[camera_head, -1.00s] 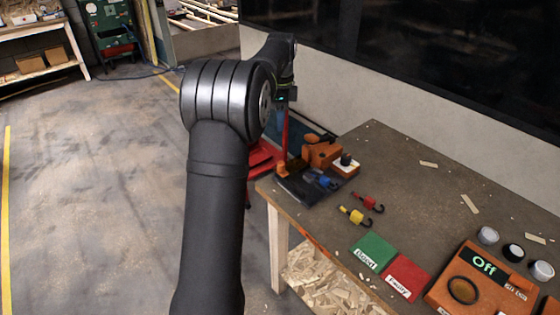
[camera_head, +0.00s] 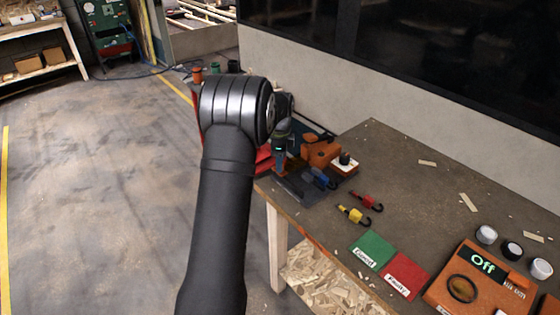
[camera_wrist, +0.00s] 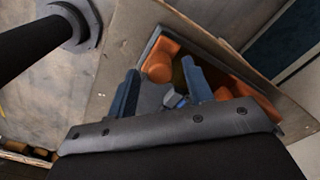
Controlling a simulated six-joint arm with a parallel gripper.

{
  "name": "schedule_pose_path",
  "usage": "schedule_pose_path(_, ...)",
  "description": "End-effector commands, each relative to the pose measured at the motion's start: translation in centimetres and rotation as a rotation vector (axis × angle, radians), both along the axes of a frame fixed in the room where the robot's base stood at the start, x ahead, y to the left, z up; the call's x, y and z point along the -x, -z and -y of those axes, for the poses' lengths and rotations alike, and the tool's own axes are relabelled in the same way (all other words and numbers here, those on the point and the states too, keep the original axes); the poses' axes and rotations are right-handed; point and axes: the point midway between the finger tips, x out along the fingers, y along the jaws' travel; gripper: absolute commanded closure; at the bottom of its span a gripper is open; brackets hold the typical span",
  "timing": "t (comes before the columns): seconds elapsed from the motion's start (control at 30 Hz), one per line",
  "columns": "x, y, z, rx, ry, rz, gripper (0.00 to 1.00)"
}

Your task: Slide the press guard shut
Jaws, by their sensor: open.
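An orange press (camera_head: 320,153) stands at the far left corner of the table, with a dark flat base (camera_head: 300,192) in front of it. In the wrist view its orange parts (camera_wrist: 158,66) lie beyond my fingers, inside a dark frame. I cannot make out the guard clearly in either view. My gripper (camera_wrist: 161,88) is open, with two blue-grey fingers apart and nothing held. It is close above the press base. A small blue part (camera_wrist: 173,99) shows between the fingers. In the head view my wrist is beside the press and partly hides its left side.
Red and yellow hooked pieces (camera_head: 354,215), a green card (camera_head: 372,251), a red card (camera_head: 405,275) and an orange box reading "Off" (camera_head: 482,285) lie nearer on the table (camera_head: 440,200). A wall stands behind. The floor at left is clear.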

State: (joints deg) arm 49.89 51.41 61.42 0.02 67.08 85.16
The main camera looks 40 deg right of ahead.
Motion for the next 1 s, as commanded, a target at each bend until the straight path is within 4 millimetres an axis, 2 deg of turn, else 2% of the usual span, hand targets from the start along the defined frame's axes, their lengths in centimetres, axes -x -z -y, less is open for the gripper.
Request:
schedule_pose_path(0.37,0.0,0.6,0.0,0.000,0.000,0.000,0.53)
schedule_pose_path(0.6,0.0,0.6,0.0,0.000,0.000,0.000,1.00)
schedule_pose_path(0.8,0.5,0.6,0.0,0.000,0.001,0.000,1.00)
schedule_pose_path(1.0,4.3,0.5,0.1,-0.001,0.003,-0.001,1.00)
